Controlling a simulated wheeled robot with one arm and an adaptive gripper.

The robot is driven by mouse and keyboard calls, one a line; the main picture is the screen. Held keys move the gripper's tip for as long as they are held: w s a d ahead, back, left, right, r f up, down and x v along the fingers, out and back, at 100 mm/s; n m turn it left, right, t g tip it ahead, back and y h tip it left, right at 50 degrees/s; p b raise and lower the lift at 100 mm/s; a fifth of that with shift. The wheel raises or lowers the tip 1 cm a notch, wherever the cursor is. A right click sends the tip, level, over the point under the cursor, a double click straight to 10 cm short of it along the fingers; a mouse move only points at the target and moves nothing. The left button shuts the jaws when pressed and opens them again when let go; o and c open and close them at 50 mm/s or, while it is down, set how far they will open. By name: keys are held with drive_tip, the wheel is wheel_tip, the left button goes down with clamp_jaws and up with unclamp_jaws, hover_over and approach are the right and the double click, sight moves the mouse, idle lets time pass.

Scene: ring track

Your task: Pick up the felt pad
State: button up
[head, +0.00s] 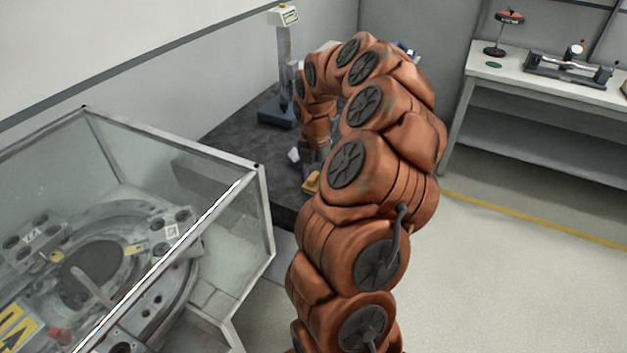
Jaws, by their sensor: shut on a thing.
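My gripper (312,165) is low over the dark bench top, at the end of my arm, which arches over and down. It is small here and partly hidden by my own arm links. A small tan-yellow piece (311,182), which looks like the felt pad, shows right at the gripper's lower end. The gripper is shut on it. The fingertips are not clear, and I cannot tell whether the pad touches the bench top.
A dark bench (235,130) carries a grey stand with a column (284,70). A small pale object (293,155) is close beside my gripper. A glass-walled enclosure (262,215) with a ring track (140,225) is at left. A white workbench (520,75) is at right; floor there is clear.

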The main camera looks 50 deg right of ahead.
sight(314, 175)
drive_tip(key=shift+r, duration=0.1)
drive_tip(key=shift+r+b, duration=0.45)
drive_tip(key=shift+r, duration=1.25)
drive_tip(key=shift+s+a+b, duration=0.15)
drive_tip(key=shift+s+b, duration=0.3)
drive_tip(key=shift+s, duration=1)
drive_tip(key=s+r+b, duration=0.1)
drive_tip(key=s+b, duration=0.2)
drive_tip(key=s, duration=1)
drive_tip(key=shift+a+r, duration=0.2)
drive_tip(key=shift+a, duration=0.25)
